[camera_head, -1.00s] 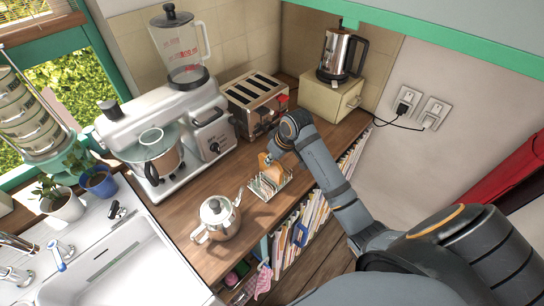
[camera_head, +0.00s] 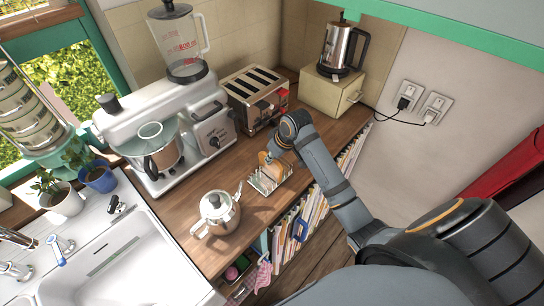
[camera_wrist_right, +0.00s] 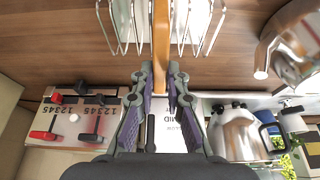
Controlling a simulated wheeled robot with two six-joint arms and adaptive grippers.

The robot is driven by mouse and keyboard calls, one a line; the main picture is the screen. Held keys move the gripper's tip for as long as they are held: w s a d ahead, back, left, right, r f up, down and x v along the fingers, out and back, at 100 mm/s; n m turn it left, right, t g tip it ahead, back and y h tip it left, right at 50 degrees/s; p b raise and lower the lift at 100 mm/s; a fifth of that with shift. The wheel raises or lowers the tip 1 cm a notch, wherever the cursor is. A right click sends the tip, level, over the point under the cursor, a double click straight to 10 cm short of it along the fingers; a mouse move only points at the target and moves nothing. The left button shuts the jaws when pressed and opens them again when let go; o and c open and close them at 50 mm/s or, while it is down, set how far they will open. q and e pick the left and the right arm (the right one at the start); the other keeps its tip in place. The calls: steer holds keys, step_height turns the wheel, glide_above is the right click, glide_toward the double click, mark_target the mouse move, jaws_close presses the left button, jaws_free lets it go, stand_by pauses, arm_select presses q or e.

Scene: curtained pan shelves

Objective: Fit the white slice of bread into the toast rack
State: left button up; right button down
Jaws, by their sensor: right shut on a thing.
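The slice of bread (camera_head: 265,159) shows a tan, orange-brown side and stands upright at the toast rack. In the right wrist view the bread (camera_wrist_right: 161,38) is seen edge-on as a tan strip among the rack's wires. The wire toast rack (camera_head: 268,182) stands on the wooden counter; its wires (camera_wrist_right: 203,22) also show in the wrist view. My right gripper (camera_wrist_right: 160,76) is shut on the bread, one finger on each side. Whether the slice's lower edge touches the rack's base is hidden. My left gripper is not in view.
A metal teapot (camera_head: 217,213) stands just left of the rack. A toaster (camera_head: 255,100) is behind it, and a white stand mixer (camera_head: 185,130) is at the back left. Books (camera_head: 302,222) fill the shelf below the counter's front edge. The sink (camera_head: 120,265) is at the left.

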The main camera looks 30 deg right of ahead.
steer(key=shift+f, duration=0.2)
steer(key=c, duration=1.3)
jaws_free()
steer(key=v, duration=1.2)
steer(key=shift+w, duration=0.1)
